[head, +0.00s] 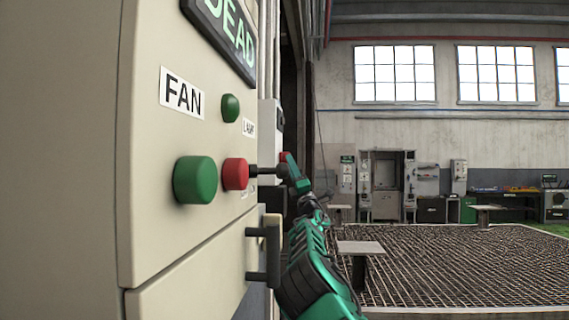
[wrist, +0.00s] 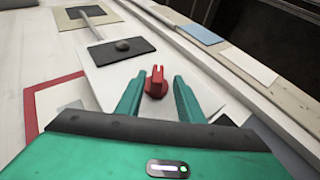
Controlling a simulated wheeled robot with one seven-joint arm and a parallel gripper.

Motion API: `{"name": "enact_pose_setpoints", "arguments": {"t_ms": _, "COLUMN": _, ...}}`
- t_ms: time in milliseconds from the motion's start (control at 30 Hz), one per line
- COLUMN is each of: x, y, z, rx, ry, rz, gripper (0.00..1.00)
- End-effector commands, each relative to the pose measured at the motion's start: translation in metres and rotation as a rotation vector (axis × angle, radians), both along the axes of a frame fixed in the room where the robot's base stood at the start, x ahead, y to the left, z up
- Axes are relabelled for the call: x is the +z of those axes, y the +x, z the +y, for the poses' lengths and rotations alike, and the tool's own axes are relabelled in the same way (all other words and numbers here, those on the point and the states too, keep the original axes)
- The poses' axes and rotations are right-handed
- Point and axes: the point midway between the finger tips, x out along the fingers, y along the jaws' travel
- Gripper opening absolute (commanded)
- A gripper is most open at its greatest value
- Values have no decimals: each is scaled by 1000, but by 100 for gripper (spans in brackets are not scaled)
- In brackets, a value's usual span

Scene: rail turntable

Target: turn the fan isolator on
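A red rotary knob (wrist: 156,84) sits on a pale plate (wrist: 112,78) in the wrist view. Its grip ridge points roughly up the picture. My gripper (wrist: 157,80) is open, with one green finger on each side of the knob and a gap showing on both sides. In the head view my gripper (head: 290,172) is seen edge-on beside the cabinet, with a bit of red at its tip. The cabinet front (head: 150,230) carries a FAN label (head: 182,93). I cannot read a label by the knob in the wrist view.
A large green button (head: 195,180), a red button (head: 235,174) and a small green lamp (head: 230,108) stick out of the cabinet. A dark handle (head: 262,255) juts out below, close to my arm. Open floor with grating (head: 450,260) lies to the right.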

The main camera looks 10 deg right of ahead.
Motion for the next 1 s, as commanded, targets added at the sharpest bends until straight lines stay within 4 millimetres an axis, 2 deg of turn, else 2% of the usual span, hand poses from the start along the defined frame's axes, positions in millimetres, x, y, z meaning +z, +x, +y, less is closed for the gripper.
{"name": "enact_pose_setpoints", "arguments": {"t_ms": 433, "x": 30, "y": 27, "z": 6, "rx": -1, "ry": 0, "rz": -2, "gripper": 34}}
{"name": "enact_pose_setpoints", "arguments": {"t_ms": 967, "x": 35, "y": 33, "z": 7, "rx": -1, "ry": 1, "rz": 1, "gripper": 34}}
{"name": "enact_pose_setpoints", "arguments": {"t_ms": 1000, "x": 35, "y": 33, "z": 7, "rx": -1, "ry": 1, "rz": 1, "gripper": 27}}
